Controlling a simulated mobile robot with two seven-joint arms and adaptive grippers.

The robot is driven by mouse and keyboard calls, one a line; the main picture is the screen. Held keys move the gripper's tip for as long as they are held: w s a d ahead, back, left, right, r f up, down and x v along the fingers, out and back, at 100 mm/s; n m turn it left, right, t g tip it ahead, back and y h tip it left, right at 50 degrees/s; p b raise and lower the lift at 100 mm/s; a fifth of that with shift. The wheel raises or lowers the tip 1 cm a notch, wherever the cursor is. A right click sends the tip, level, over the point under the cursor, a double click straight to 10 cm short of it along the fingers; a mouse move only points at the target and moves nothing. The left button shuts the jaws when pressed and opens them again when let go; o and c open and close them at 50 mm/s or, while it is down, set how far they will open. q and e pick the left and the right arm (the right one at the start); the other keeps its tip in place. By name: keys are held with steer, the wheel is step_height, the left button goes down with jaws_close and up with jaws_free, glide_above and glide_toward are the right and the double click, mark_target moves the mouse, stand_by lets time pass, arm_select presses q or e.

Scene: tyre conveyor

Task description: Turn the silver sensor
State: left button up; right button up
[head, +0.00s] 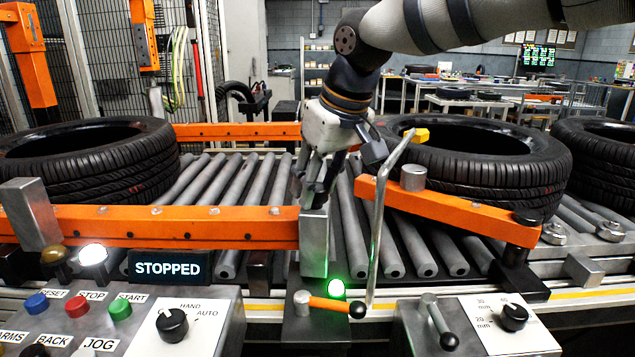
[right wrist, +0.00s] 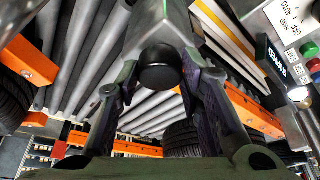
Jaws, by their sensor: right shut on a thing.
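The silver sensor (head: 314,245) is an upright silver block at the end of the orange guide rail, above the front edge of the rollers. My right gripper (head: 313,198) comes down from above and is shut on its upper part. In the right wrist view the silver sensor (right wrist: 163,25) shows a round black face between the two fingers of my right gripper (right wrist: 160,85). The fingers hide part of its top in the head view. My left gripper is not in view.
Tyres (head: 85,155) (head: 480,160) lie on the roller conveyor at left and right. A green light (head: 337,288) and orange lever (head: 330,303) are below. The display (head: 168,268) reads STOPPED.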

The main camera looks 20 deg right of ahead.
steer(key=o, duration=1.2)
steer(key=shift+c, duration=0.2)
steer(key=v, duration=1.2)
